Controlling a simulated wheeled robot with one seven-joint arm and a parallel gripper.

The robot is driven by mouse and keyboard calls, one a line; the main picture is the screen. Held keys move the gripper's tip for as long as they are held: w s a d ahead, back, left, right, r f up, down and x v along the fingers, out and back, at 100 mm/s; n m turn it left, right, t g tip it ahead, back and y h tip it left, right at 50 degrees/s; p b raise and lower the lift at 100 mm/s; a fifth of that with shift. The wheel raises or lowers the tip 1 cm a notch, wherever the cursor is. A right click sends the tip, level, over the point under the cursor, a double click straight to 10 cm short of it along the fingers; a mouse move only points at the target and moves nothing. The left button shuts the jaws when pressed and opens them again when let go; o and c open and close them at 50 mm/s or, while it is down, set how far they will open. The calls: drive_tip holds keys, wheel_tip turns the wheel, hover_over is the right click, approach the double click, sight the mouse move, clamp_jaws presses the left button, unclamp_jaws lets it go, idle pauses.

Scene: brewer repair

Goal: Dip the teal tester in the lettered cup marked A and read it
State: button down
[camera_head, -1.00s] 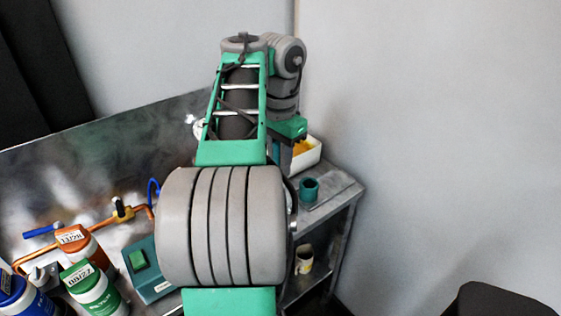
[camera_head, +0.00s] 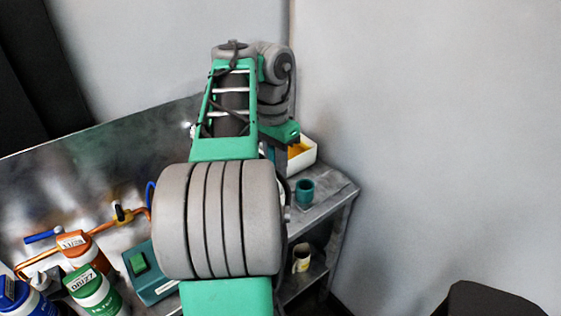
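My gripper (camera_head: 279,153) is mostly hidden behind my arm, at the right end of the metal bench. I cannot see its fingertips or whether it holds anything. A small teal cup-shaped holder (camera_head: 304,190) stands upright on the bench just right of my arm. I cannot make out a teal tester. A pale mug (camera_head: 301,259) with a yellowish mark stands on the shelf below the bench top. No letter A is readable on it, and no other lettered cup shows.
A white bin (camera_head: 308,154) with something orange-yellow inside sits behind the teal holder. Green (camera_head: 95,292), orange (camera_head: 84,250) and blue (camera_head: 22,298) capped bottles stand at left. A teal box with a green button (camera_head: 138,263) and copper pipe (camera_head: 42,258) are nearby. A wall bounds the right.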

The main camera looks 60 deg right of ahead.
drive_tip(key=shift+r+g+p, duration=0.3)
drive_tip(key=shift+g+p, duration=1)
drive_tip(key=shift+p, duration=3.05)
drive_tip(key=shift+r+g+p, duration=0.25)
drive_tip(key=shift+g+p, duration=1.05)
drive_tip(key=shift+p, duration=3.05)
drive_tip(key=shift+f+g+p, duration=0.3)
drive_tip(key=shift+p, duration=0.15)
drive_tip(key=shift+f, duration=0.15)
drive_tip(key=shift+s, duration=0.1)
